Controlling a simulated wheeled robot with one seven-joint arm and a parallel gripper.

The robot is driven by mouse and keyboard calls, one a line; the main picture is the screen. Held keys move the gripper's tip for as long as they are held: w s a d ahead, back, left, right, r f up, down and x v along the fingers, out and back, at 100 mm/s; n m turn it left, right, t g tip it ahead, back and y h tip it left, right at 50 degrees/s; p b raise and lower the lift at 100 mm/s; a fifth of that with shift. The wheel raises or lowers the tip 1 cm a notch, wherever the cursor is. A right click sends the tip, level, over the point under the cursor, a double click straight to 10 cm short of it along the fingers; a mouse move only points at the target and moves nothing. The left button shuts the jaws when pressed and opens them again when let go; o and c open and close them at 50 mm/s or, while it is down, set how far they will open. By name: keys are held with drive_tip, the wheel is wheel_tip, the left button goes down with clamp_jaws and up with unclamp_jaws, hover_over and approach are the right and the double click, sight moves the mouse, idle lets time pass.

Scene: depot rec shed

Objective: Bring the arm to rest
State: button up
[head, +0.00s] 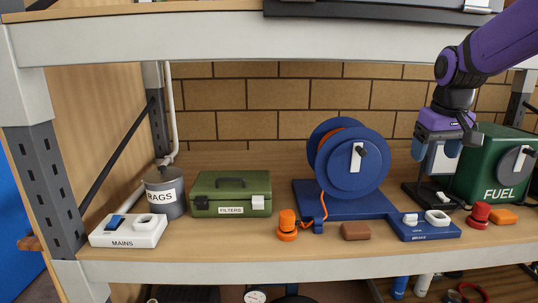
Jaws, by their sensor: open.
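My gripper (436,168) hangs at the right of the head view, pointing down, with its purple arm coming in from the upper right. Its jaws are open, with nothing clearly held between them. It is in front of the brick back wall, between the blue cable reel (357,166) and the green FUEL box (488,186). A dark stand (416,190) shows below and behind it, partly hidden. A blue base with a white switch (418,233) lies below it near the shelf front.
The shelf (200,264) also carries a MAINS switch box (128,230), a RAGS can (165,193), a green FILTERS case (230,194), an orange knob (287,226), a brown block (355,231), a red knob (479,215) and an orange block (502,216). A beam (200,38) crosses above.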

drive_tip(key=s+a+t, duration=0.1)
drive_tip(key=s+a, duration=0.2)
drive_tip(key=s, duration=0.9)
drive_tip(key=s+a+t, duration=0.1)
drive_tip(key=s+a, duration=0.2)
drive_tip(key=s, duration=0.9)
drive_tip(key=shift+s+f+t+y, duration=0.25)
drive_tip(key=shift+s+t+y, duration=0.1)
drive_tip(key=shift+t+y, duration=0.05)
